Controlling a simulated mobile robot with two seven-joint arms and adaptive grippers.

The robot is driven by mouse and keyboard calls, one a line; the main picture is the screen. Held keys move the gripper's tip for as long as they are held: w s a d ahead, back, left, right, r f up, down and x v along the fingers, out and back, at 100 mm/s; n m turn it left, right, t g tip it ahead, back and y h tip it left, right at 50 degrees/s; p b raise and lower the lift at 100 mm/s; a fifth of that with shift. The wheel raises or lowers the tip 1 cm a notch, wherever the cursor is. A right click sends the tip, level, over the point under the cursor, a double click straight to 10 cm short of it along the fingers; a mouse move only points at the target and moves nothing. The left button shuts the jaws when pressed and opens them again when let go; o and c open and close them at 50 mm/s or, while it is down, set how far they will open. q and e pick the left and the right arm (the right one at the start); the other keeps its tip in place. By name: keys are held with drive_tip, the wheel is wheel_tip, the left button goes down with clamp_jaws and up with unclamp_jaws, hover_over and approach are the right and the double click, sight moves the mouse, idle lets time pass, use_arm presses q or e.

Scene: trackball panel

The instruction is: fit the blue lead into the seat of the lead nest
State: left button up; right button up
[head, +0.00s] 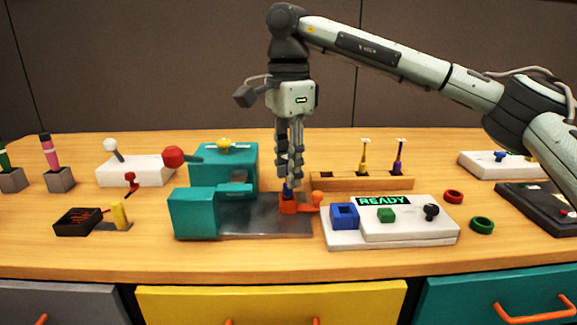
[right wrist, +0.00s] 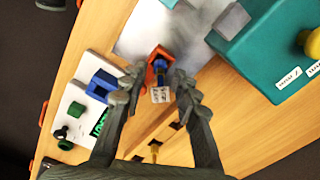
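My right gripper (head: 291,176) points down over the nest. In the right wrist view its fingers (right wrist: 158,88) are apart, with gaps on both sides of the lead. The fingers hide the lead's upper part in the head view. My left gripper is out of view.
A wooden rack (head: 330,181) with a yellow and a purple lead stands behind right. A white panel (head: 390,233) reading READY is close on the right. A teal machine (head: 195,213) stands left of the nest. Green and red rings (head: 482,225) lie farther right.

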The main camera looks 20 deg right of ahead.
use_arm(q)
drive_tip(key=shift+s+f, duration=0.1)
use_arm(e)
drive_tip(key=shift+r, duration=0.45)
wheel_tip(320, 180, up, 7)
drive_tip(key=shift+r+p, duration=0.1)
drive_tip(key=shift+p, duration=0.3)
wheel_tip(320, 180, up, 4)
drive_tip(key=shift+f+p, duration=0.15)
drive_tip(key=shift+p, duration=0.3)
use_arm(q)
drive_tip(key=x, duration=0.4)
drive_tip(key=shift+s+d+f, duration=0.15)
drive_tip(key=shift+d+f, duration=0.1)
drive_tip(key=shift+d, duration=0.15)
use_arm(e)
drive_tip(key=shift+r, duration=0.25)
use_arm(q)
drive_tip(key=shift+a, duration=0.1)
